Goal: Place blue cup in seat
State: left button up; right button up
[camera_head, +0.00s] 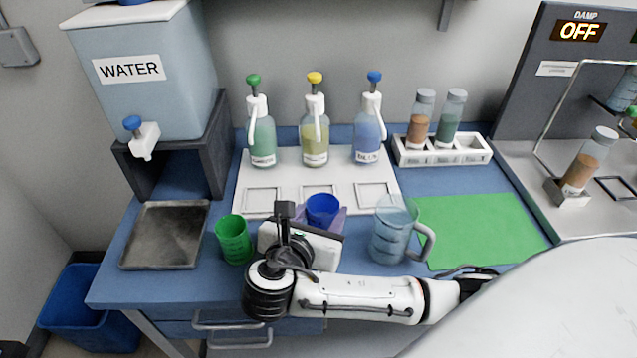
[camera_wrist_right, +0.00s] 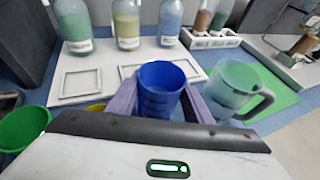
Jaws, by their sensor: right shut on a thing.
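The blue cup (camera_head: 322,209) is upright between the purple fingers of my right gripper (camera_head: 321,218), which is shut on it. The right wrist view shows the same blue cup (camera_wrist_right: 161,88) between the fingers (camera_wrist_right: 160,100), at the front edge of the white board. The white board (camera_head: 225,209) has three square seats: left (camera_head: 262,200), middle (camera_head: 318,189) and right (camera_head: 373,196). No cup stands in the left or right seat; the cup and gripper partly cover the middle one in the wrist view. My left gripper is not in view.
A green cup (camera_head: 233,240) stands left of my gripper and a clear pitcher (camera_head: 391,232) right of it. A yellow object (camera_wrist_right: 97,107) peeks out beside the gripper. Pump bottles with green (camera_head: 262,137), yellow (camera_head: 314,140) and blue (camera_head: 368,138) tops stand behind the seats.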

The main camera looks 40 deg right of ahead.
jog(key=shift+w+d+f+b, duration=0.65)
jog(key=shift+w+d, duration=0.6)
jog(key=shift+w, duration=0.8)
jog(key=shift+w+d+f+b, duration=0.6)
jog(key=shift+w+d, duration=0.65)
jog(key=shift+w, duration=0.85)
jog(key=shift+w+d+f+b, duration=0.65)
jog(key=shift+w+d, duration=0.6)
jog(key=shift+w, duration=0.8)
jog(key=shift+r, duration=0.1)
jog(key=o, duration=1.3)
jog(key=shift+c, duration=0.2)
